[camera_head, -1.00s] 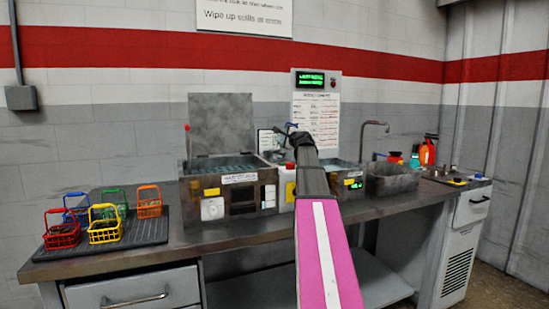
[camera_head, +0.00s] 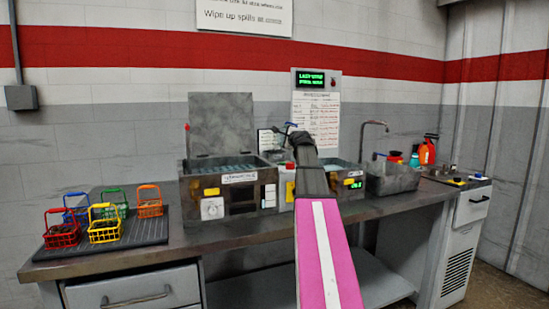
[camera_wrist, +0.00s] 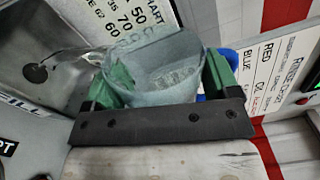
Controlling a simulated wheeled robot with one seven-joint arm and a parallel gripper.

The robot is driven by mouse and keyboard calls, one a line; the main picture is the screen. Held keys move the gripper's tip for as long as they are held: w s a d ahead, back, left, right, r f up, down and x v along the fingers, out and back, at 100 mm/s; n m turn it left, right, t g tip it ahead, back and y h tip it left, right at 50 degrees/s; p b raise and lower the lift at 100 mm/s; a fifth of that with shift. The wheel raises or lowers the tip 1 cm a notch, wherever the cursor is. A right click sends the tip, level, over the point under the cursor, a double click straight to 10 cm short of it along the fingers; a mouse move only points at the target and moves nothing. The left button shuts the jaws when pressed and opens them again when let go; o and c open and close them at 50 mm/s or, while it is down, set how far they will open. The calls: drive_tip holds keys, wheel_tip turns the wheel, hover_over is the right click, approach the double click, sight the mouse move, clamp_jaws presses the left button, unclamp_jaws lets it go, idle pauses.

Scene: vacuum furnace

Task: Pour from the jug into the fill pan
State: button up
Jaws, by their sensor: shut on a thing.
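My gripper (camera_wrist: 165,85) is shut on the jug (camera_wrist: 165,62), a translucent grey vessel between its green fingers in the wrist view. The jug's wide mouth faces my camera; its tilt and contents are unclear. A metal basin (camera_wrist: 78,20), apparently the fill pan, lies left of the jug beside a label ending in "FILL". A clear streak runs from the jug's left side toward a dark round spot in it; I cannot tell whether this is liquid. In the head view the basin (camera_head: 345,164) is partly hidden behind my arm, which also hides most of my gripper and jug.
A lidded tank unit (camera_head: 230,190) stands left of my arm. Several coloured baskets (camera_head: 105,228) sit on a black mat at the left. A grey bin (camera_head: 395,180), tap (camera_head: 374,126) and orange spray bottle (camera_head: 428,152) are at the right. A wall chart (camera_head: 318,122) hangs behind.

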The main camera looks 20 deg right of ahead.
drive_tip(key=shift+d+r+m, duration=0.4)
drive_tip(key=shift+m, duration=0.5)
drive_tip(key=shift+d+m, duration=0.15)
drive_tip(key=shift+m, duration=0.65)
drive_tip(key=shift+d+f+m+b, duration=0.15)
drive_tip(key=shift+f+m+b, duration=0.25)
drive_tip(key=shift+m, duration=0.6)
drive_tip(key=shift+d, duration=0.1)
drive_tip(key=shift+m, duration=0.3)
drive_tip(key=shift+w+d+r+m, duration=0.1)
drive_tip(key=shift+d+m, duration=0.15)
drive_tip(key=shift+m, duration=0.25)
drive_tip(key=shift+d+f+m, duration=0.65)
drive_tip(key=shift+d+m, duration=0.1)
drive_tip(key=shift+m, duration=0.05)
drive_tip(key=d+m, duration=0.1)
drive_tip(key=d+m+b, duration=0.1)
drive_tip(key=m, duration=0.1)
drive_tip(key=shift+w+d+f, duration=0.15)
drive_tip(key=shift+d+f, duration=0.05)
drive_tip(key=shift+d, duration=0.2)
drive_tip(key=shift+d+f+m+b, duration=0.2)
drive_tip(key=shift+d+m, duration=0.25)
drive_tip(key=shift+m, duration=0.3)
drive_tip(key=shift+d+f+m+b, duration=0.1)
drive_tip(key=shift+d+m+b, duration=0.25)
drive_tip(key=shift+m, duration=0.4)
